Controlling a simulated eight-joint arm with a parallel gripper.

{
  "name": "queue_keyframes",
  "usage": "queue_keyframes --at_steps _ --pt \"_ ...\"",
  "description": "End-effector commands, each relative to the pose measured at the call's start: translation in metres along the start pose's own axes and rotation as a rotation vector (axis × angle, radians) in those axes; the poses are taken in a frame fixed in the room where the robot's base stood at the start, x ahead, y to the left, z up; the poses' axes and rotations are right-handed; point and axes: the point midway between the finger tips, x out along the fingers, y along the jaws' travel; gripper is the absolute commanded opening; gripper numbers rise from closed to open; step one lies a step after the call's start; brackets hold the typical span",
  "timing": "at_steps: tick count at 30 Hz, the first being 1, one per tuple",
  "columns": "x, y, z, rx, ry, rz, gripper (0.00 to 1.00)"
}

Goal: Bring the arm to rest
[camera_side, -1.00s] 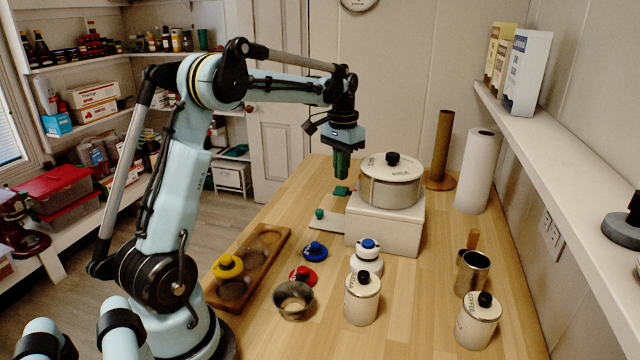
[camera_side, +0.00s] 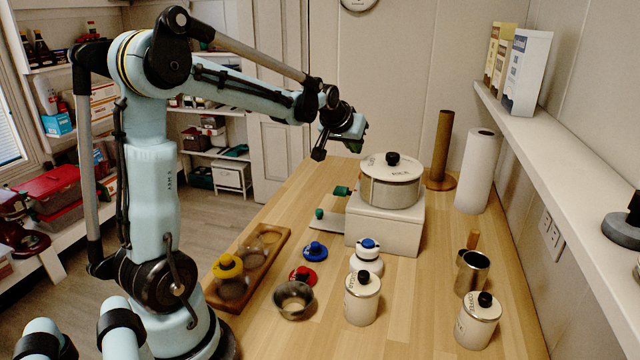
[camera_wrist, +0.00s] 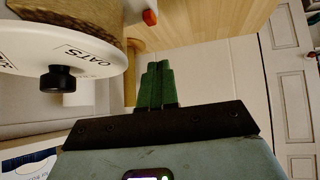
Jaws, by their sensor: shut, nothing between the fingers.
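My gripper (camera_side: 359,141) is raised in the air above the far part of the wooden table, to the left of and higher than the lidded canister. It is tilted, with its fingers mostly hidden behind the wrist in the side view. In the wrist view its green fingers (camera_wrist: 156,84) are together with nothing between them. My arm is bent at a high elbow and reaches over the table's left edge.
A steel canister (camera_side: 390,188) with a white lid stands on a white block (camera_side: 384,228); its OATS lid (camera_wrist: 69,50) shows close by in the wrist view. A brown roll (camera_side: 440,150) and a white roll (camera_side: 475,172) stand behind. Jars and coloured lids occupy the front table.

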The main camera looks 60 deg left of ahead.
Motion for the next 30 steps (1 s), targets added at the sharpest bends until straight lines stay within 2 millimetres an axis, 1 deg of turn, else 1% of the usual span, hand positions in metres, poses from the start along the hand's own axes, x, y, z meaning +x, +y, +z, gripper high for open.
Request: queue_keyframes --at_steps 1,4,8,11,14,15,17,18,21,24,27,30 --pt "-0.013 0.01 0.002 -0.014 0.062 0.021 0.0" --pt "-0.035 0.03 0.01 -0.013 0.123 0.062 0.0" --pt "-0.063 0.058 0.038 0.042 0.114 0.115 0.0" --pt "-0.083 0.078 0.069 0.108 0.072 0.153 0.0" --pt "-0.103 0.094 0.103 0.186 0.019 0.191 0.0" --pt "-0.111 0.099 0.119 0.22 -0.002 0.206 0.0" --pt "-0.121 0.106 0.142 0.271 -0.035 0.229 0.0" --pt "-0.128 0.109 0.158 0.305 -0.057 0.243 0.0" --pt "-0.141 0.114 0.19 0.378 -0.1 0.274 0.0" --pt "-0.148 0.115 0.214 0.432 -0.132 0.294 0.0" --pt "-0.152 0.116 0.228 0.464 -0.15 0.306 0.0" --pt "-0.154 0.116 0.234 0.478 -0.159 0.311 0.0"
